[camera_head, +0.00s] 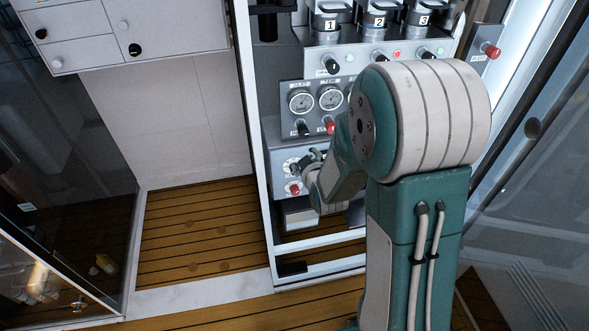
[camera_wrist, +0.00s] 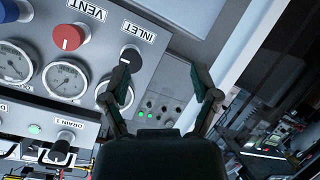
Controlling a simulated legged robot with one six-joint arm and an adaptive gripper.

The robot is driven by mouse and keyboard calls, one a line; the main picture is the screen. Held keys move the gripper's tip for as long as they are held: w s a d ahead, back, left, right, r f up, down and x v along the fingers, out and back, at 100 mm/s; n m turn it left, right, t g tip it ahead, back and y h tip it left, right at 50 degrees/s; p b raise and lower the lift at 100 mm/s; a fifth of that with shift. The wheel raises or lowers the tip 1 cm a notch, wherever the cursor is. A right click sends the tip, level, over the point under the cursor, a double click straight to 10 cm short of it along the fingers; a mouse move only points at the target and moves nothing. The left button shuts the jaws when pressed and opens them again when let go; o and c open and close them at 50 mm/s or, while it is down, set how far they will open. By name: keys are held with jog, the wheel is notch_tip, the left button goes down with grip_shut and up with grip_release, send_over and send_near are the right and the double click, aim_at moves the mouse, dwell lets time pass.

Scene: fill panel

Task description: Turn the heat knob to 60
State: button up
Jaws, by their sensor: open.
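No heat label is readable in either view, so I cannot tell for certain which control is the heat knob. A small round white dial (camera_head: 290,166) on the lower panel, in the head view, is too small to read. My gripper (camera_wrist: 168,88) is open and empty in the wrist view, its two fingers spread apart. Its left fingertip appears beside the black INLET knob (camera_wrist: 130,57); I cannot tell whether they touch. In the head view my gripper (camera_head: 306,163) is in front of the lower panel beside the dial, partly hidden by my own arm.
A red VENT knob (camera_wrist: 68,38) and a round gauge (camera_wrist: 65,79) are left of my gripper. A black DRAIN 1 knob (camera_wrist: 62,146) is lower. A grey box (camera_wrist: 160,105) with small buttons lies between the fingers. A red knob (camera_head: 294,188) sits below the dial.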

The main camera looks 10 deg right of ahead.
notch_tip(320, 180, down, 13)
jog(key=s+n+t, duration=0.3)
jog(key=t, duration=0.2)
jog(key=shift+y, duration=0.4)
jog(key=w, duration=0.7)
jog(key=w+a, duration=0.1)
jog(key=w, duration=0.3)
jog(key=shift+r, duration=0.1)
grip_shut()
